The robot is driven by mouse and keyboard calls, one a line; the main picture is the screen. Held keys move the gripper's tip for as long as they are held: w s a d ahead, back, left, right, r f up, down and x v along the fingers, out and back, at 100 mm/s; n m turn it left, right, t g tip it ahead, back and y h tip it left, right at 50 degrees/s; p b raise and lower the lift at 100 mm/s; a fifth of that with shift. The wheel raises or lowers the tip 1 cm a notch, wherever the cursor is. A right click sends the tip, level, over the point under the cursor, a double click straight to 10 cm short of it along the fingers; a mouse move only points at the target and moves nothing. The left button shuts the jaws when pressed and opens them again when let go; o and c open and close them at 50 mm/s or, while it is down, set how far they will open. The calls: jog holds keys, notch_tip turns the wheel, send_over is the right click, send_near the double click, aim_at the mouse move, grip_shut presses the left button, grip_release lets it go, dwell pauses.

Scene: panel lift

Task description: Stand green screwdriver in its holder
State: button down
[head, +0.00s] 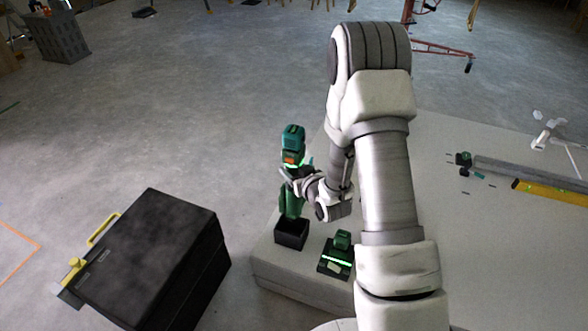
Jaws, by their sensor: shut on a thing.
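The green screwdriver (291,140) is a power tool with a dark green body and an orange patch. It is held upright in the head view, above or at the small black open-topped holder (291,235) near the table's left corner. My gripper (296,178) is shut on the screwdriver around its middle, and its fingers are partly hidden by the wrist. The green lower part of the tool reaches down to the holder's opening. I cannot tell whether it is inside the holder or just above it.
A charger with a green battery (340,246) sits right of the holder on the pale table (480,265). A large black case (150,260) stands on the floor at left. A yellow level (550,191) and small tools lie at right. The table's middle is clear.

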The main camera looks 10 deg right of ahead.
jog(key=b, duration=0.3)
send_over(297, 200)
jog(key=w, duration=0.2)
jog(key=shift+w+a+f, duration=0.1)
jog(key=shift+f, duration=1.3)
jog(key=shift+w+a+f, duration=0.1)
jog(key=shift+f, duration=1.25)
jog(key=shift+f+b, duration=0.55)
jog(key=shift+b, duration=0.6)
jog(key=shift+f+b, duration=0.6)
jog(key=shift+f, duration=1.75)
jog(key=shift+c, duration=0.6)
grip_release()
jog(key=shift+o, duration=0.6)
jog(key=shift+s+f, duration=0.15)
jog(key=shift+f, duration=0.1)
jog(key=shift+r, duration=0.1)
